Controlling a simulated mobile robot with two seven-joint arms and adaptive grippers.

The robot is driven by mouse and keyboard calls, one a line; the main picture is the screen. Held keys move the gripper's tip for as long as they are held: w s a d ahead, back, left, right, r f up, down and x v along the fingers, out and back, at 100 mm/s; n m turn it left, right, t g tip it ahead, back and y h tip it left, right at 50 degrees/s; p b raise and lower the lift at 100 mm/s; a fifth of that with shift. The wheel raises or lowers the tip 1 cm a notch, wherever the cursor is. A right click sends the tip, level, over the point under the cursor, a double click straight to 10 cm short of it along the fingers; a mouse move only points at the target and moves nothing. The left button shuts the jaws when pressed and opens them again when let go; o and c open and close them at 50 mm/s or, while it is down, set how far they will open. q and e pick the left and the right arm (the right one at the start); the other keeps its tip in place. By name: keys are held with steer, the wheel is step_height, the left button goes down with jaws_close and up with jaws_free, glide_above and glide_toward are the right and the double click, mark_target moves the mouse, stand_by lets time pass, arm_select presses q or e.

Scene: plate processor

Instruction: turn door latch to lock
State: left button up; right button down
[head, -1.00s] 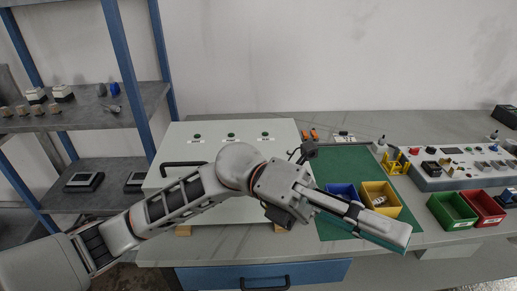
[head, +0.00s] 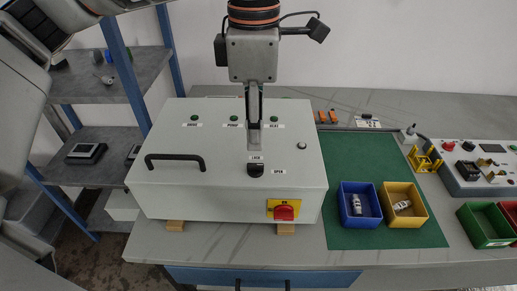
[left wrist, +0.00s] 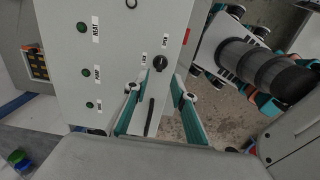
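The door latch (head: 255,170) is a small black knob on the front of the white cabinet (head: 225,195). A LOCK label (head: 255,160) is above it and an OPEN label (head: 278,171) to its right. I cannot tell which label the knob points at. My left gripper (head: 254,132) hangs fingers-down in front of the cabinet's upper part, above the latch in the picture. In the left wrist view its two fingers (left wrist: 155,86) are spread with nothing between them touching, and the latch (left wrist: 160,63) shows beyond their tips. My right gripper is not in view.
A black door handle (head: 175,158) lies left of the latch and a red switch on yellow (head: 284,211) lower right. Green buttons (head: 233,119) line the top. Blue (head: 344,216) and yellow (head: 418,216) bins stand on a green mat (head: 360,165) to the right.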

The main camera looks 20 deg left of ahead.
mark_target(255, 165)
arm_select(q)
step_height(255, 165, down, 8)
steer(key=shift+s+r+b, duration=0.1)
steer(key=shift+r+b, duration=0.1)
steer(key=shift+b, duration=0.1)
jaws_close()
